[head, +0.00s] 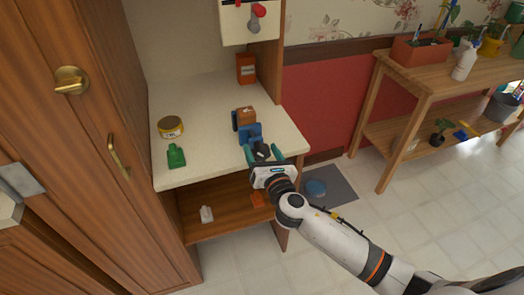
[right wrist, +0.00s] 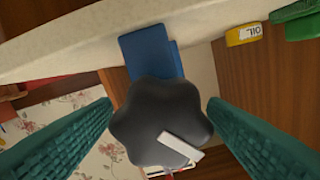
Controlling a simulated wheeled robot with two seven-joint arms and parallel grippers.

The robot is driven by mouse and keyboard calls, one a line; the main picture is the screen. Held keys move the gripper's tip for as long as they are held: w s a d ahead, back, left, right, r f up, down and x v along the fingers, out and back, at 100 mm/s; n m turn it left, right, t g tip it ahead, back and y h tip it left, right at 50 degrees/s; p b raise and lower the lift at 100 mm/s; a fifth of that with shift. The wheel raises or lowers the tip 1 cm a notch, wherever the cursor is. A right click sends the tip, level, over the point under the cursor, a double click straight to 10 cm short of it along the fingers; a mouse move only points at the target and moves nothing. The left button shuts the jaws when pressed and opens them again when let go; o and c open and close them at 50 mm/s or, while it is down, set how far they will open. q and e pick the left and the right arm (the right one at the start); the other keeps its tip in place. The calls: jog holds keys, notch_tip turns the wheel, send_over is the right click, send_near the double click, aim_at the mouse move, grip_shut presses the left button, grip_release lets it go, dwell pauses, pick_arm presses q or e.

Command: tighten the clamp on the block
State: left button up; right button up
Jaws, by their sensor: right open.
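The blue clamp (head: 250,133) stands near the right front part of the white worktop. Its black lobed knob (head: 262,152) faces the front edge, and a brown wooden block (head: 245,115) sits behind it. In the right wrist view the black knob (right wrist: 162,122) with a pale pointer mark fills the middle, with the clamp's blue body (right wrist: 152,52) behind it. My right gripper (head: 262,158) is open, its green fingers on either side of the knob. Gaps show between the fingers and the knob in the wrist view. My left gripper is not in view.
An orange box (head: 246,68) stands at the back. A wooden plant table (head: 425,82) is at the right.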

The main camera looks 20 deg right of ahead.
jog(key=c, duration=1)
jog(key=shift+m, duration=0.4)
